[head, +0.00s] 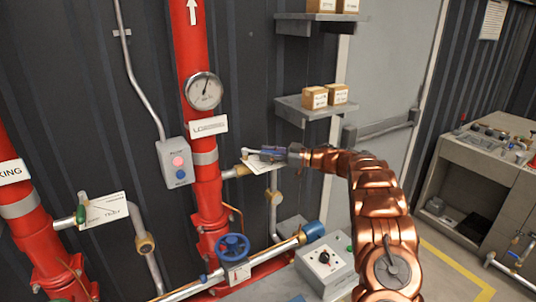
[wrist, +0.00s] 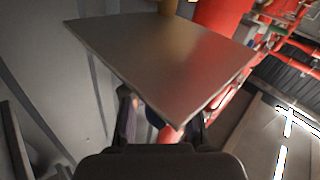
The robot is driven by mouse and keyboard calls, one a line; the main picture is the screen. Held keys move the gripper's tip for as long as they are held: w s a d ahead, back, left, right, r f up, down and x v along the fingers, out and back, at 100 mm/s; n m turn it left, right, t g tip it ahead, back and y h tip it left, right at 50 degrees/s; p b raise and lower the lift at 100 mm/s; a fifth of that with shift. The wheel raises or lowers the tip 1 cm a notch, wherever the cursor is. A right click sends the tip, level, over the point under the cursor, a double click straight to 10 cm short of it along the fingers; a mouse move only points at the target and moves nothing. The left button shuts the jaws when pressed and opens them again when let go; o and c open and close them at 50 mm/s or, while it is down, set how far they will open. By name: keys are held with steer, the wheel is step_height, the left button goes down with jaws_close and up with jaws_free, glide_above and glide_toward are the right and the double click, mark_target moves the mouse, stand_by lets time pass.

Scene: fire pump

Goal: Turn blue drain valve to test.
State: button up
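The blue drain valve sits on a brass side branch (head: 236,172) of the middle red riser. A white label plate (head: 257,167) stands there, partly behind my gripper (head: 262,157). A small blue part, seemingly the valve handle (head: 271,152), shows at the fingers, but the gripper covers most of it. In the wrist view the plate's grey back (wrist: 165,55) fills the middle and hides the fingertips. My gripper (wrist: 162,122) shows its fingers spread apart, with a dark blue part (wrist: 154,117) and a red part (wrist: 170,132) visible between them. I cannot tell whether they touch the handle.
A blue handwheel (head: 232,247) and a grey control box (head: 326,264) stand below. A pressure gauge (head: 203,91) and a button box (head: 175,162) are near the riser. A green-handled valve (head: 80,215) is at left. Shelves (head: 303,109) hang above my arm; a workbench (head: 480,165) stands right.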

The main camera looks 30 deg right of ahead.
steer(key=shift+o, duration=1.4)
steer(key=shift+f, duration=0.1)
steer(key=v, duration=1.2)
